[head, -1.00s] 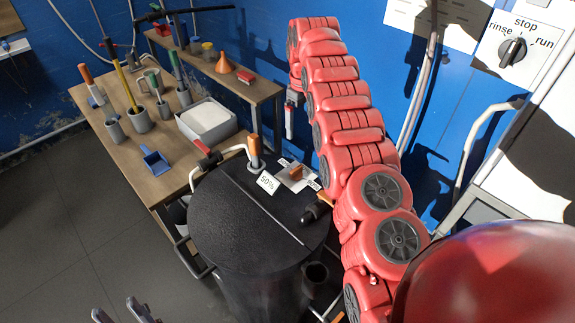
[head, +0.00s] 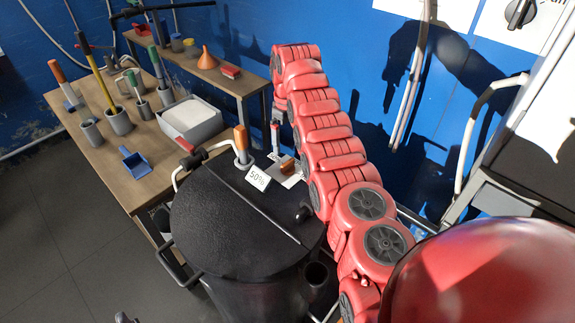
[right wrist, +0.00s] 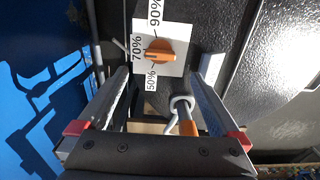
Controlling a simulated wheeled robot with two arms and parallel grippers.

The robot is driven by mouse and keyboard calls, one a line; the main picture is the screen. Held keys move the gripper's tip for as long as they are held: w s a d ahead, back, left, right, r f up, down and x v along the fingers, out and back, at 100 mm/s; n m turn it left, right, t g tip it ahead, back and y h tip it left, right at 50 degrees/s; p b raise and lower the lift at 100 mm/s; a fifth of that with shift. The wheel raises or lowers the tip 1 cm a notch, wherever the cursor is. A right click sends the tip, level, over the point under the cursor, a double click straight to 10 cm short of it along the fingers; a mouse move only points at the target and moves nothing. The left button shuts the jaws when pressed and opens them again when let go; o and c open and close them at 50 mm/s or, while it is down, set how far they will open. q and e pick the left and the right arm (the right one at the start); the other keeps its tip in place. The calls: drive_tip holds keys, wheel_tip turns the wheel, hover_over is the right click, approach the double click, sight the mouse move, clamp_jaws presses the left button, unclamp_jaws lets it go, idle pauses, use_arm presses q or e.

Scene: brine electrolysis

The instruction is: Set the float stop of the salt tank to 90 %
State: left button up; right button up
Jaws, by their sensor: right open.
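The black salt tank (head: 235,225) stands in the middle of the head view. My left gripper (head: 124,318) shows only a tip at the bottom edge.
A wooden table (head: 100,165) with pots, a blue scoop and a white-filled tray (head: 190,122) stands left. A blue wall is behind; a white cabinet is right.

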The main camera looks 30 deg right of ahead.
sight(288, 162)
wheel_tip(288, 162, down, 5)
drive_tip(key=shift+s+f+p, duration=0.1)
drive_tip(key=shift+s+p, duration=0.05)
drive_tip(key=shift+p, duration=0.9)
drive_tip(key=shift+f+b, duration=0.65)
drive_tip(key=shift+f, duration=1.55)
drive_tip(key=c, duration=1.4)
